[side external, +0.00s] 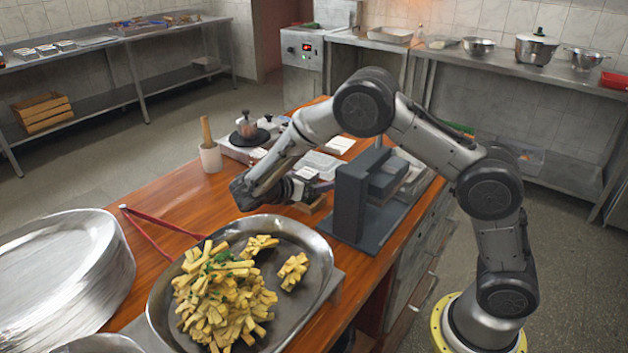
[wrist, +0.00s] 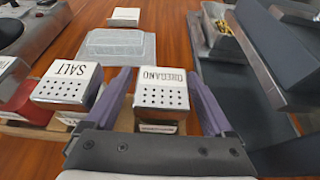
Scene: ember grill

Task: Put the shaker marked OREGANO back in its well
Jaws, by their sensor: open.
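The OREGANO shaker (wrist: 162,92) is a box-shaped shaker with a white label and a metal top with holes. It stands between the two purple fingers of my gripper (wrist: 161,78) in the wrist view. The fingers are open, one on each side, with a small gap visible. A wooden rack (wrist: 22,128) with a label strip lies below the shaker. I cannot tell whether the shaker sits in a well, as its base is hidden. In the side view my gripper (side external: 312,189) is low over the counter beside the dark press, and the shaker cannot be made out.
The SALT shaker (wrist: 66,84) stands just left of my gripper, with a red item (wrist: 24,106) beside it. A clear plastic box (wrist: 120,44) lies beyond. A dark press (side external: 350,200) stands close on the right. A metal platter of fries (side external: 310,288) is in front.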

